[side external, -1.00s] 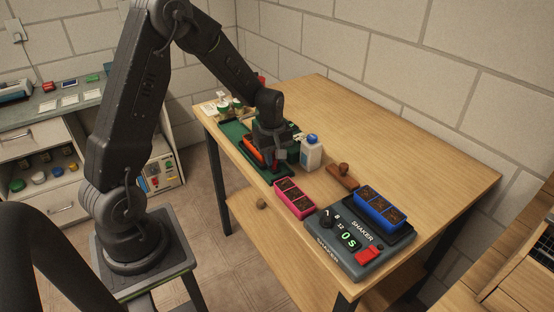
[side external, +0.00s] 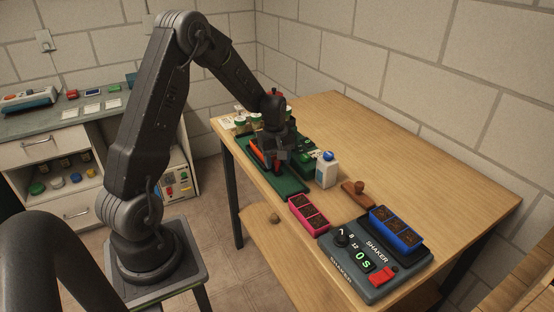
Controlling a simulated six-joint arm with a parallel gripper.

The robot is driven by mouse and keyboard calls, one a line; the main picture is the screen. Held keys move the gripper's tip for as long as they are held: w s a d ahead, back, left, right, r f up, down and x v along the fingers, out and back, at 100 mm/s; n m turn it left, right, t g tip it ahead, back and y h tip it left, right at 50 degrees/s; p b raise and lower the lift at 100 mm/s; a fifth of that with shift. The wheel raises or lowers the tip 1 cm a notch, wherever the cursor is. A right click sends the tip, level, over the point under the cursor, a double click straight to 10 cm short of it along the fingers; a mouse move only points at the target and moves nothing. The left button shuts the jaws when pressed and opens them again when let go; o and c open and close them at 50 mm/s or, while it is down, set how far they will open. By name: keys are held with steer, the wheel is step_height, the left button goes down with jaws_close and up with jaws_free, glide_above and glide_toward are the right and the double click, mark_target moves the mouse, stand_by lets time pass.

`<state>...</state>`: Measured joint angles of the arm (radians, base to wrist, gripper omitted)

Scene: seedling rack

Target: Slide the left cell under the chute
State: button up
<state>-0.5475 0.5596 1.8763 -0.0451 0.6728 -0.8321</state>
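My gripper (side external: 276,168) points down over the green base (side external: 288,184) at the far left end of the table. An orange-red tray (side external: 256,157) is on the green base, just left of my fingers and partly hidden by them. Its cells cannot be made out, and I cannot tell whether my fingers touch it. The fingers are too small and dark to show whether they are open or shut. A dark green unit with lit markings (side external: 306,150) stands right behind the gripper. The chute cannot be made out clearly; my wrist covers that area.
A white bottle with a blue cap (side external: 327,173) stands close right of the gripper. A pink tray (side external: 309,212), a grey shaker (side external: 362,262) with a blue tray (side external: 397,229), and a wooden stamp (side external: 358,192) are nearer. Small pots (side external: 240,122) stand behind. The table's back right is clear.

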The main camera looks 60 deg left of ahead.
step_height(320, 180, up, 14)
steer(key=shift+s, duration=0.3)
stand_by(0.3)
steer(key=shift+f, duration=0.1)
steer(key=s+d+r+m+t, duration=0.1)
steer(key=s+d+r+m, duration=0.3)
steer(key=d, duration=0.3)
steer(key=s+d+r+m+t, duration=0.2)
steer(key=s+d+r+m, duration=0.15)
steer(key=d, duration=0.35)
steer(key=s+d+m+t, duration=0.2)
steer(key=s+d+m, duration=0.6)
steer(key=s, duration=0.3)
steer(key=shift+d+m, duration=0.35)
steer(key=shift+f, duration=0.1)
stand_by(0.9)
